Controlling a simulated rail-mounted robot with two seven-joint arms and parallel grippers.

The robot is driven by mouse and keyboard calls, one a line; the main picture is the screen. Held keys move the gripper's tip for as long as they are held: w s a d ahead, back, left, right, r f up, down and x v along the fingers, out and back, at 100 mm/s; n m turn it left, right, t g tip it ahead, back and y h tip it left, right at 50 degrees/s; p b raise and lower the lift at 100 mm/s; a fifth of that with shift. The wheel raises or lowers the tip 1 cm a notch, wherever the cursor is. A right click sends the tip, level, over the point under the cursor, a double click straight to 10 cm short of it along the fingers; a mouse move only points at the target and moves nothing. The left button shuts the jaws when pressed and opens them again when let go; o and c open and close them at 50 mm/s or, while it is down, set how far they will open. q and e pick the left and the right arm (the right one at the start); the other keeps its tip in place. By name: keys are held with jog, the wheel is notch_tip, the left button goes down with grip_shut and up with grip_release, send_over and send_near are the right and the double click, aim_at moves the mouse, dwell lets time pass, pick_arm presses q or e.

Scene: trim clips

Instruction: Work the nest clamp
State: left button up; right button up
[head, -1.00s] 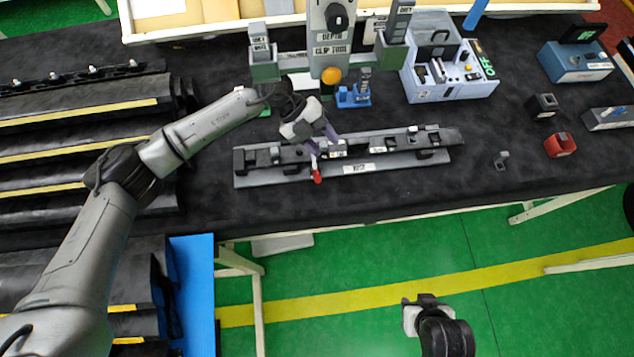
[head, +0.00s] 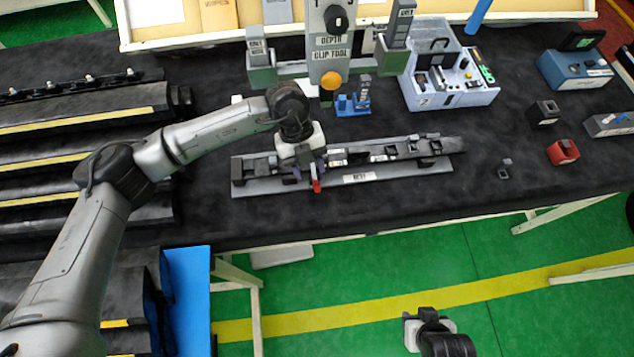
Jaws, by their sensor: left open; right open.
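The nest (head: 245,188) is a long grey plate on the black table, with a dark trim strip (head: 440,148) lying along it. The clamp lever's red tip (head: 316,187) points toward the table's front edge. My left gripper (head: 310,173) is open over the nest, its fingers close around or beside the lever; I cannot tell whether they touch it. The gripper hides part of the clamp and the strip's left portion. My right gripper (head: 428,314) hangs over the green floor in front of the table, far from the nest, with its fingers not clearly visible.
The clip tool (head: 330,45) with an orange knob (head: 331,80) stands behind the nest, beside a small blue stand (head: 354,105). A grey-blue device (head: 450,90) sits at back right. A red block (head: 563,151) lies farther right. Black racks fill the left.

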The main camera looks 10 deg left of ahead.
aim_at(316, 183)
pick_arm(q)
jog(key=shift+s+d, duration=0.65)
jog(key=shift+s, duration=0.05)
jog(key=x, duration=0.3)
jog(key=shift+f, duration=0.3)
jog(key=shift+s+d+f, duration=0.1)
jog(key=shift+d+f, duration=0.1)
jog(key=shift+f, duration=0.4)
grip_shut()
